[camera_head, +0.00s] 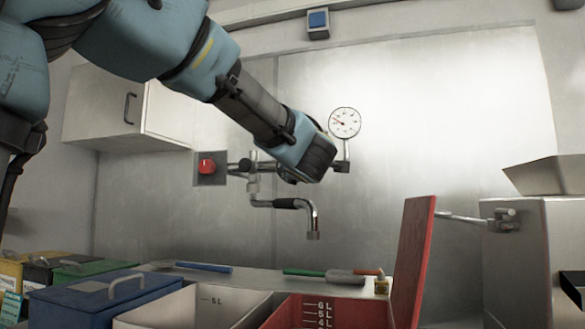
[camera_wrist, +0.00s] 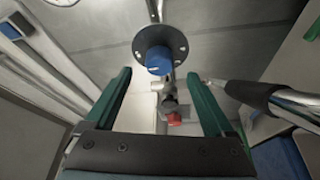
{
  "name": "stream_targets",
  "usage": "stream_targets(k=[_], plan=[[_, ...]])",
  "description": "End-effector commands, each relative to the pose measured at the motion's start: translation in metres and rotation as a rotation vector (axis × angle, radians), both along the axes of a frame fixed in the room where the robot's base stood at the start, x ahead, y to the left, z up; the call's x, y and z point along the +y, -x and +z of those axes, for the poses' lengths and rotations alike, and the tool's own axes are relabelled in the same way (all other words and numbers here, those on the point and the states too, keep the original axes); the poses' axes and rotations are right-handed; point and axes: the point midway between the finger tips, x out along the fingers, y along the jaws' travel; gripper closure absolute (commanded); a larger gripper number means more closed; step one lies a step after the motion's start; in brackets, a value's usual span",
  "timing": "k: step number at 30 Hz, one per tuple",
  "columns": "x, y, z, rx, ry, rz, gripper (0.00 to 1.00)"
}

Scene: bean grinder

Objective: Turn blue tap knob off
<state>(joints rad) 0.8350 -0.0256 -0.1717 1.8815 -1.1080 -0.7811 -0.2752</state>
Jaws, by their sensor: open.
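The blue tap knob (camera_wrist: 158,61) sits on a dark round flange in the wrist view, with a white mark on its face. My gripper (camera_wrist: 159,75) is open, its two green fingers to either side of and below the knob in the picture, with nothing held between them. Whether a finger touches the knob, I cannot tell. In the head view, the end of my arm is in front of the tap pipes and hides the blue knob and the fingers. The tap's spout (camera_head: 313,225) hangs below, bent downward.
A red knob (camera_head: 206,166) is on the wall plate at left. A round gauge (camera_head: 345,122) stands right of my wrist.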

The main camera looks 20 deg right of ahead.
Motion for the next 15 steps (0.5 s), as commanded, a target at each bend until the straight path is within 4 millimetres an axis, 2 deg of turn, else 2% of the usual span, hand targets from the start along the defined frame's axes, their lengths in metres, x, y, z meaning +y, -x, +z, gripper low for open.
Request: stream_targets(k=[3, 6, 15], plan=[[0.006, 0.019, -0.003, 0.000, 0.001, -0.001, 0.12], [0.009, 0.028, -0.003, -0.001, 0.000, -0.001, 0.12], [0.011, 0.033, -0.004, 0.000, 0.000, 0.000, 0.12]])
